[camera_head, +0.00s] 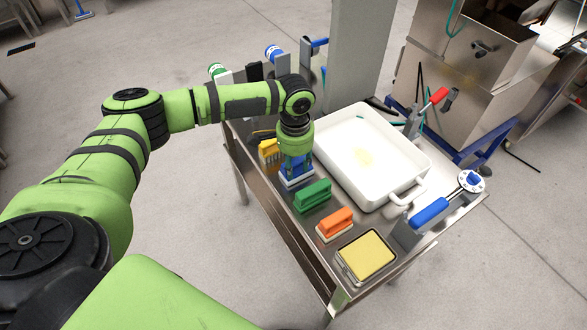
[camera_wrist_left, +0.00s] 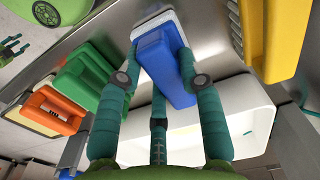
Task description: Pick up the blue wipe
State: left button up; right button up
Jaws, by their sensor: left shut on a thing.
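The blue wipe (camera_head: 296,182), a blue block handle on a pale base, is at the left side of the metal table, below my left gripper (camera_head: 295,160). In the left wrist view, the blue wipe (camera_wrist_left: 165,72) sits between the teal fingers of the left gripper (camera_wrist_left: 160,80), which are shut on its handle. Whether its base touches the table is unclear. My right gripper is not in view.
A green wipe (camera_head: 313,196) and an orange wipe (camera_head: 335,224) stand in front. A yellow item (camera_head: 268,150) is close behind on the left. A white tray (camera_head: 372,150) is at right. A yellow pad (camera_head: 366,256) lies at the front, near a blue-handled tool (camera_head: 429,213).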

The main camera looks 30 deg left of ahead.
aim_at(296, 162)
pick_arm(q)
jog(key=shift+s+f, duration=0.2)
jog(key=shift+f, duration=0.05)
jog(key=shift+b, duration=0.3)
jog(key=shift+r, duration=0.25)
jog(key=r, duration=0.2)
jog(key=r+b, duration=0.1)
jog(key=r, duration=0.1)
jog(key=shift+w+r, duration=0.1)
jog(key=shift+w, duration=0.3)
jog(key=w+r+b, duration=0.2)
jog(key=w+r, duration=0.5)
jog(key=w, duration=0.4)
jog(key=shift+d+b, duration=0.35)
jog(key=shift+w, duration=0.1)
